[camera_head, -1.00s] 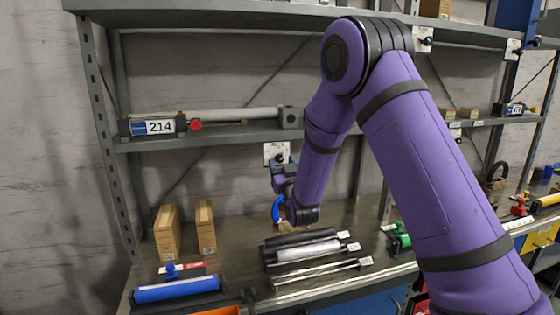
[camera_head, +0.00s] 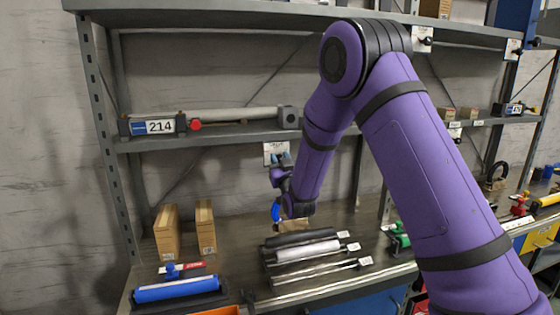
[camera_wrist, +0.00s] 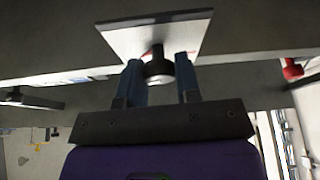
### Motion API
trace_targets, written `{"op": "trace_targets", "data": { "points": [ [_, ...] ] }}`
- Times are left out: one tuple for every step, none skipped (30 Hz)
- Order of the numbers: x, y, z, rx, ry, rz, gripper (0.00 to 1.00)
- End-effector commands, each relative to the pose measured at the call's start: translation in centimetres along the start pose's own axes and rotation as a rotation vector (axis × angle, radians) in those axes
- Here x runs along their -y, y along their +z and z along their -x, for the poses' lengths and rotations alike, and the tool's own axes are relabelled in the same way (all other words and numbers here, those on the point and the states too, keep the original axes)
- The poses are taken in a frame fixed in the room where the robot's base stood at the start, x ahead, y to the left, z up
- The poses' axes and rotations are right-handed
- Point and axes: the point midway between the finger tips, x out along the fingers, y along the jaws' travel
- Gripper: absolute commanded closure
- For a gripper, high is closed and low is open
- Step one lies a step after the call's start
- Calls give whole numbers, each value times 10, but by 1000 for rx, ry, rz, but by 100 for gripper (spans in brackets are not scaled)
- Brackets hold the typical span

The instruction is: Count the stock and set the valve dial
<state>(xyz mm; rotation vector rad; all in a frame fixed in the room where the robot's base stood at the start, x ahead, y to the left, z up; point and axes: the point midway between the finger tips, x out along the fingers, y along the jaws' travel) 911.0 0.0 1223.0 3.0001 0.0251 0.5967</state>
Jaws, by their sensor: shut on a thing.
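A dark round dial knob (camera_wrist: 158,68) sits on a white plate (camera_wrist: 120,38), with a small red mark partly hidden behind it. In the head view the same white plate (camera_head: 271,149) hangs at the middle shelf's front edge, its lettering too small to read. My gripper (camera_wrist: 160,72) has its blue fingers on either side of the knob and is shut on it. In the head view my gripper (camera_head: 281,164) is at the plate and covers the knob. Stock shows as two upright cardboard boxes (camera_head: 167,233) and (camera_head: 205,227), and another box (camera_head: 293,225) partly behind my wrist.
The middle shelf (camera_head: 215,136) carries a long cylinder (camera_head: 240,114), a "214" label (camera_head: 160,127) and a red knob (camera_head: 195,124). Below lie rollers (camera_head: 307,249) in a rack and a blue roller (camera_head: 177,289). Green fittings (camera_head: 398,236) stand right. My arm hides the shelf's centre right.

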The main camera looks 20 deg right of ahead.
Motion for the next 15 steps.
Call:
{"op": "trace_targets", "data": {
  "points": [
    [0, 0, 0, 0, -4, 7, 93],
    [0, 0, 0, 0, -7, 13, 93],
    [0, 0, 0, 0, -11, 24, 93],
    [0, 0, 0, 0, -15, 35, 93],
    [0, 0, 0, 0, -19, 47, 93],
    [0, 0, 0, 0, -26, 64, 93],
    [0, 0, 0, 0, -33, 80, 93],
    [0, 0, 0, 0, -40, 96, 93],
    [0, 0, 0, 0, -50, 121, 93],
    [0, 0, 0, 0, -58, 141, 93],
    [0, 0, 0, 0, -68, 163, 93],
    [-1, 0, 0, 0, -79, 193, 93],
    [0, 0, 0, 0, -90, 218, 93],
    [0, 0, 0, -1, -101, 242, 93],
    [0, 0, 0, 0, -115, 276, 93]
  ]
}}
